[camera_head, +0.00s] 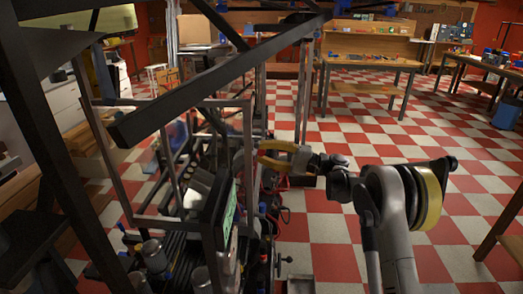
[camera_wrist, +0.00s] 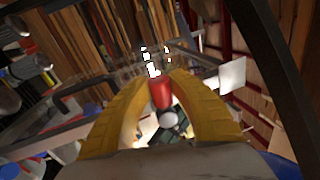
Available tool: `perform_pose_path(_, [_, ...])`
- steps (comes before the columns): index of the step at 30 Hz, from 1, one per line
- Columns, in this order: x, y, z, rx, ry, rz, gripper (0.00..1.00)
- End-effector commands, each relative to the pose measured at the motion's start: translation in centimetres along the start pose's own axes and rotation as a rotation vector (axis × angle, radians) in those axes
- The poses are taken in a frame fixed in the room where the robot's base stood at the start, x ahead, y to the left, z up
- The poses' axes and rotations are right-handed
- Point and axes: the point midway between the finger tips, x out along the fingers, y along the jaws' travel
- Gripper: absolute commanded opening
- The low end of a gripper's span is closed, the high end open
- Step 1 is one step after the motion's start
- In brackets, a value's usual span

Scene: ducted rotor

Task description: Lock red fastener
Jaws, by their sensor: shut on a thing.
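The red fastener (camera_wrist: 160,93) shows in the wrist view as a small red cylinder between the tips of my yellow gripper (camera_wrist: 160,82). The two fingers curve in on it from both sides and are shut on it. A pale round part lies just below it in the picture, between the fingers. In the head view my gripper (camera_head: 283,156) reaches left to the side of the dark metal frame (camera_head: 246,150). The fastener cannot be made out in the head view.
Dark frame bars cross the left half of the head view, close to my gripper. Cables and small parts crowd the machine below. A wooden workbench (camera_head: 370,62) stands at the back. The checkered floor to the right of the frame is mostly clear.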

Motion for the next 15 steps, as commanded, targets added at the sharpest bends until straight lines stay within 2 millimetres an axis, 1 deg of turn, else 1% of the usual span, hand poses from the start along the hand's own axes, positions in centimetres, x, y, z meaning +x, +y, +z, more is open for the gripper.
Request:
perform_pose_path(6, [-0.15,0.43,-0.07,-0.084,-0.015,0.000,0.00])
perform_pose_path(15, [-0.18,0.61,-0.07,-0.123,-0.023,0.000,0.00])
